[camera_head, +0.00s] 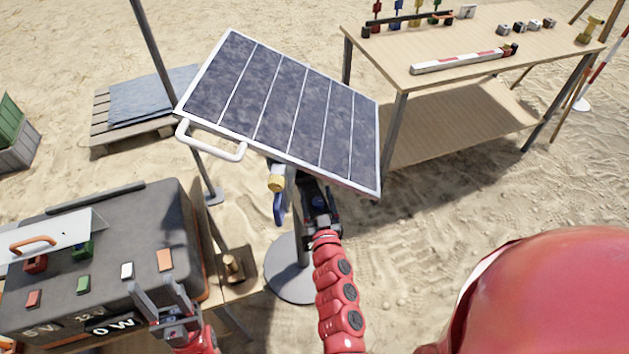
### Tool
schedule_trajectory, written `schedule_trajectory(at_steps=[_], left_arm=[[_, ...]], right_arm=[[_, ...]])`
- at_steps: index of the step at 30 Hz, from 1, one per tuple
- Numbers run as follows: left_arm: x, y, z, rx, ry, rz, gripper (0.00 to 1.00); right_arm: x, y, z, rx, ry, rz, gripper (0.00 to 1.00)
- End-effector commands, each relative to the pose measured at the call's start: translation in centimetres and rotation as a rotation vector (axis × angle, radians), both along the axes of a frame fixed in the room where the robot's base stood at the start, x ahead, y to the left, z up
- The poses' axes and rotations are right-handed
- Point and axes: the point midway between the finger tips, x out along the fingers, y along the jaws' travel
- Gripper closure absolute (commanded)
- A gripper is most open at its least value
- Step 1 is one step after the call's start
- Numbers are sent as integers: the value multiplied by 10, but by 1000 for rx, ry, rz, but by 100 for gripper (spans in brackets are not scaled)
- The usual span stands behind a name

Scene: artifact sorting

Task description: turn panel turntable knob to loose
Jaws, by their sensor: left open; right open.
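A tilted solar panel (285,105) with a white handle (212,143) stands on a post with a round grey base (288,283). Below its lower edge is a small yellow-and-white cylindrical part (277,183), with a blue lever-like part (279,209) under it. I cannot tell which of these is the turntable knob, nor its setting. My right gripper (312,190) is open just right of these parts, under the panel edge; its fingertips are mostly hidden, so contact is unclear. My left gripper (160,292) is open and empty, fingers pointing up, at the grey power box's front edge.
The grey power box (125,215) with coloured plugs and a "0 W" display is at lower left. A wooden table (450,35) with several small parts stands at upper right. A pallet (115,138) lies behind the panel's left.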

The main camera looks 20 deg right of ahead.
Motion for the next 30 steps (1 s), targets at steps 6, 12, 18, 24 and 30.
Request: schedule_trajectory(at_steps=[6,12,18,24,30], left_arm=[[0,0,-1,0,0,0,50],[0,0,-1,0,0,0,50],[0,0,-1,0,0,0,50],[0,0,-1,0,0,0,50],[0,0,0,0,0,0,50]], right_arm=[[4,0,0,0,-1,0,28],[4,0,0,0,-1,0,28],[4,0,1,0,-1,0,57],[4,0,0,0,-1,0,93],[4,0,1,0,-1,1,100]])
